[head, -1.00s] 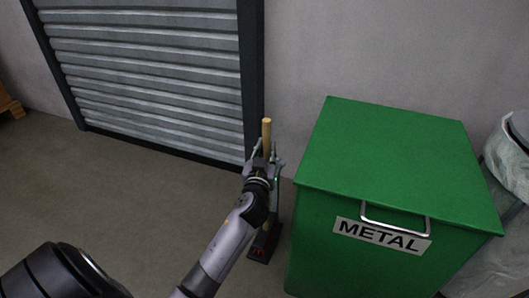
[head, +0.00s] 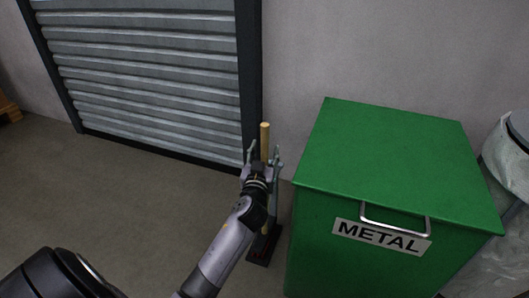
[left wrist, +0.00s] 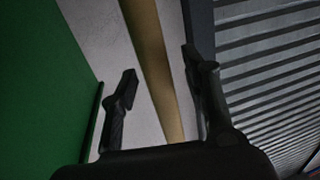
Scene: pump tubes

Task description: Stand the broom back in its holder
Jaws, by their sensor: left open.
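The broom's wooden handle (head: 265,134) stands upright near the wall, between the shutter and the green bin. In the left wrist view the handle (left wrist: 152,60) passes between the parted fingers of the left gripper (left wrist: 159,72). My arm hides the lower broom, so how it sits in the holder cannot be told.
A green bin (head: 385,150) labelled METAL stands close to the right of the broom. A grey roller shutter (head: 150,80) with a dark frame is behind on the left. A clear plastic bag (head: 505,165) is at the right edge. The floor (head: 110,200) at left is bare.

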